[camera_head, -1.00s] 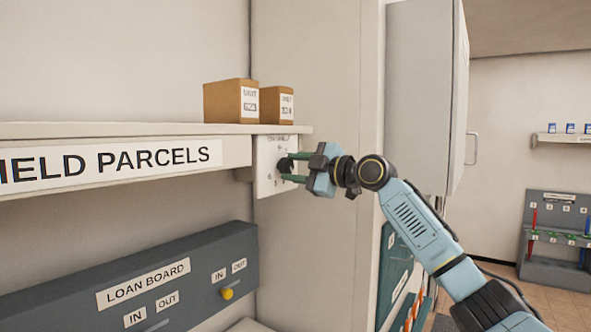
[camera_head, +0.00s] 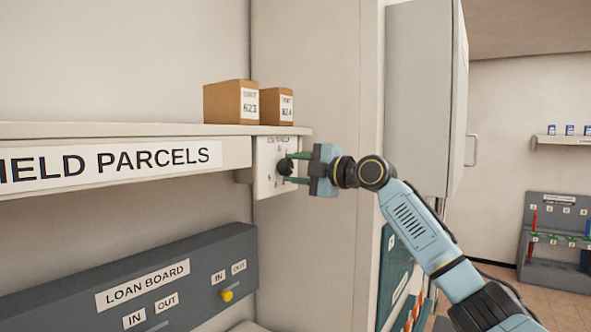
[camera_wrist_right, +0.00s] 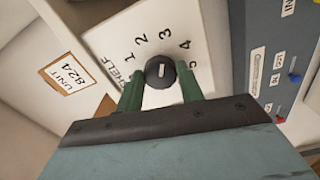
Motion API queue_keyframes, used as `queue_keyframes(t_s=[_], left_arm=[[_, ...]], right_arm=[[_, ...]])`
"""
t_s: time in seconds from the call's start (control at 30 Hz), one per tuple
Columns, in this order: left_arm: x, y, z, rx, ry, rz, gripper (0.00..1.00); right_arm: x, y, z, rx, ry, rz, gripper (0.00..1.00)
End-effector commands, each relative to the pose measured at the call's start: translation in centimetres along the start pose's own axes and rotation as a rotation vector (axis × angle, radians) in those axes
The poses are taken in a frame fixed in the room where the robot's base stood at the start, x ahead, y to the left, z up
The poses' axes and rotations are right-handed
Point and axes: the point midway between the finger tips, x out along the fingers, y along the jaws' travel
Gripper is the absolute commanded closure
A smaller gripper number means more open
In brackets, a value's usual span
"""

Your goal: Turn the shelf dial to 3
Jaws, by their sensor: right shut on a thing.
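The shelf dial (camera_head: 284,167) is a round black knob on a white plate (camera_head: 264,182) at the right end of the shelf. In the right wrist view the dial (camera_wrist_right: 160,72) has a short white mark, and the numbers 1 to 5 curve around it. The mark is roughly in line with the 3, though its exact direction is hard to tell at this size. My right gripper (camera_head: 288,166) is shut on the dial, with one green finger on each side of it. My left gripper is not in view.
Two brown parcels (camera_head: 231,103) (camera_head: 276,107) stand on the shelf (camera_head: 120,130) above the plate. The grey loan board (camera_head: 130,285) is below. A tall white cabinet (camera_head: 420,90) stands right of my right gripper. A tool rack (camera_head: 552,270) is at the far right.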

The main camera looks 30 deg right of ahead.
Motion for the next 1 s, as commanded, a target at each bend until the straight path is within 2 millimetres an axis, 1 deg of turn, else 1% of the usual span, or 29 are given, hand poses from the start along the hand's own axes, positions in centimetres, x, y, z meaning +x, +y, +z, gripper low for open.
queue_keyframes(t_s=[0.13,0.17,0.3,0.57,0.67,0.77,0.87,1.0], left_arm=[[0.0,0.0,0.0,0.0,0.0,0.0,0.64],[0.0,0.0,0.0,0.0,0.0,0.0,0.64],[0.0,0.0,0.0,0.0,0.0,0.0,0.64],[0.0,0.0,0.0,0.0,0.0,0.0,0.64],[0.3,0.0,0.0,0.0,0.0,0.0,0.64],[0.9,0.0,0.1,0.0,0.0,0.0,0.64],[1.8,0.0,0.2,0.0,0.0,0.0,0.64],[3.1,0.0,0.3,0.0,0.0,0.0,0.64]], right_arm=[[0.0,-0.1,0.0,0.001,0.0,-0.001,0.85],[0.0,-0.1,0.0,0.001,0.0,-0.001,0.6],[0.0,-0.1,0.0,0.001,0.0,-0.001,0.42],[0.0,0.0,0.0,0.001,0.0,0.0,0.41],[-0.5,-0.1,0.1,0.0,-0.001,0.001,0.41],[-1.8,-0.2,0.1,0.0,-0.002,0.002,0.41],[-3.8,-0.3,0.2,-0.002,-0.004,0.0,0.41],[-7.1,-0.5,0.2,-0.002,-0.003,-0.001,0.41]])
